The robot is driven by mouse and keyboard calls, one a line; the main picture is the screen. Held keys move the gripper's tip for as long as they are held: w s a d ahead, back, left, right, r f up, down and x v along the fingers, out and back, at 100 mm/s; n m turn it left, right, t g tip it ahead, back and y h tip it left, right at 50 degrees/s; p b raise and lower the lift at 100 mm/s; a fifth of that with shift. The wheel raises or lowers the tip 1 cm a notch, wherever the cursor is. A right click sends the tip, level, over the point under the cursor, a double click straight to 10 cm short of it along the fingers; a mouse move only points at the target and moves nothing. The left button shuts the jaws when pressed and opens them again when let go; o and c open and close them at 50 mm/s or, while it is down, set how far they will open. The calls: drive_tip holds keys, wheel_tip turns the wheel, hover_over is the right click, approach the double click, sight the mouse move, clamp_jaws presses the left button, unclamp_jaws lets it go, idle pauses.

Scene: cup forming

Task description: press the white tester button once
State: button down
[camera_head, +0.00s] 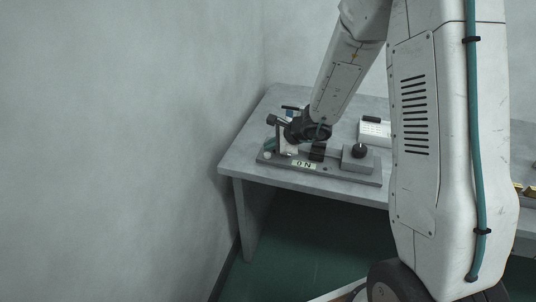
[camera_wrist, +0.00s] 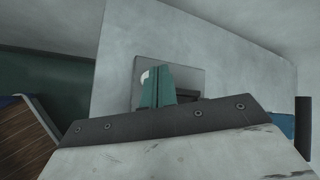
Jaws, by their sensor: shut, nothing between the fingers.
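The white tester button (camera_head: 267,155) is a small pale round spot at the left end of the dark grey tester base (camera_head: 335,173) on the table. In the wrist view a white rounded edge (camera_wrist: 145,76), which looks like the button, shows just left of the fingertips. My gripper (camera_head: 270,145) has teal fingers and is at the left end of the base, close above the button. In the wrist view its fingers (camera_wrist: 160,83) are together with nothing between them, and they hide part of the button. I cannot tell whether they touch it.
The base carries a pale ON label (camera_head: 304,164) and a grey block with a black knob (camera_head: 359,151). A white box (camera_head: 374,131) stands behind on the grey table (camera_head: 235,160). A wall (camera_head: 130,150) is close on the left. Bare tabletop lies left of the base.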

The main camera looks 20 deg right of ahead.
sight(269, 156)
drive_tip(key=shift+r, duration=0.1)
drive_tip(key=shift+r, duration=2.4)
drive_tip(key=shift+s+a, duration=0.15)
drive_tip(key=shift+a, duration=0.2)
drive_tip(key=s+a+r+n+g+y, duration=0.1)
drive_tip(key=s+a+r+n+g, duration=0.25)
drive_tip(key=s+n, duration=0.4)
drive_tip(key=s+a+r+n+g+y, duration=0.1)
drive_tip(key=s+a+r+n+g, duration=0.25)
drive_tip(key=s, duration=0.75)
drive_tip(key=s+d+r+n+h, duration=0.3)
drive_tip(key=s+d+r+n, duration=0.1)
drive_tip(key=s, duration=0.5)
drive_tip(key=s+d+r+n+t+h, duration=0.1)
drive_tip(key=s+d+r+n+h, duration=0.3)
drive_tip(key=s, duration=0.5)
wheel_tip(269, 156, up, 3)
drive_tip(key=shift+s+d+f+n, duration=0.15)
drive_tip(key=shift+s+d+n, duration=0.2)
drive_tip(key=shift+d, duration=0.75)
